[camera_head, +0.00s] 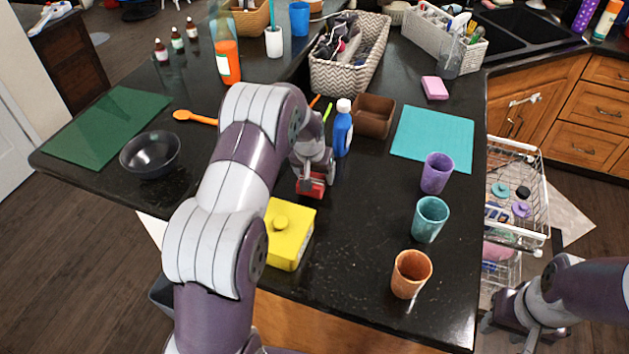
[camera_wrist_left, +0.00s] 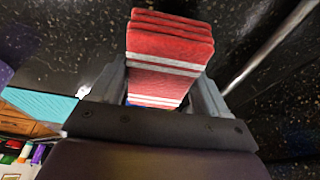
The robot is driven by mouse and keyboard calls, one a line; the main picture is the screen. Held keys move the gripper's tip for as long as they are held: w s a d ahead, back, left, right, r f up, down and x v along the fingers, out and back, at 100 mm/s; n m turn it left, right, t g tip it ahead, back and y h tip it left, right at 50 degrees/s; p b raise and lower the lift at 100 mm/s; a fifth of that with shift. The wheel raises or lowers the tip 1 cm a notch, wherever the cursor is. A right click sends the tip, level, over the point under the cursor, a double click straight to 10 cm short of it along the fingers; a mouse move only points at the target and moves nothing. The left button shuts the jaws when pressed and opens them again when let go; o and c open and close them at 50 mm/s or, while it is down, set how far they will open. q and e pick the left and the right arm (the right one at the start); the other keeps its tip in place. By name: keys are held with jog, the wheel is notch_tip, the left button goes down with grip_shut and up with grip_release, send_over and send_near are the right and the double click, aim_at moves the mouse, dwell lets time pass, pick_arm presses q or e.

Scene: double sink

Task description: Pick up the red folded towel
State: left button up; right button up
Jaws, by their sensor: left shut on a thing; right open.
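The red folded towel (camera_wrist_left: 168,48) has white stripes and sits between the two fingers of my left gripper (camera_wrist_left: 165,95) in the left wrist view. In the head view the towel (camera_head: 311,186) shows as a small red patch at the fingertips of my left gripper (camera_head: 313,180), over the black counter. My left gripper is shut on it. I cannot tell whether the towel still touches the counter. My right gripper (camera_head: 508,325) is open and empty at the lower right, beyond the counter edge.
A yellow box (camera_head: 289,236) stands just in front of the towel. A blue bottle (camera_head: 342,130) and brown container (camera_head: 374,116) are behind it. Purple (camera_head: 436,174), teal (camera_head: 430,219) and orange (camera_head: 411,274) cups line the right side. A black bowl (camera_head: 150,154) is left.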

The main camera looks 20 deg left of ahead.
pick_arm(q)
jog(key=w+d+r+b, duration=0.2)
jog(key=w+d+r, duration=0.5)
jog(key=d+r, duration=0.1)
jog(key=shift+w+d, duration=0.15)
jog(key=shift+d, duration=0.4)
pick_arm(e)
notch_tip(320, 180, down, 3)
jog(key=shift+r, duration=0.1)
pick_arm(q)
jog(key=shift+r, duration=0.15)
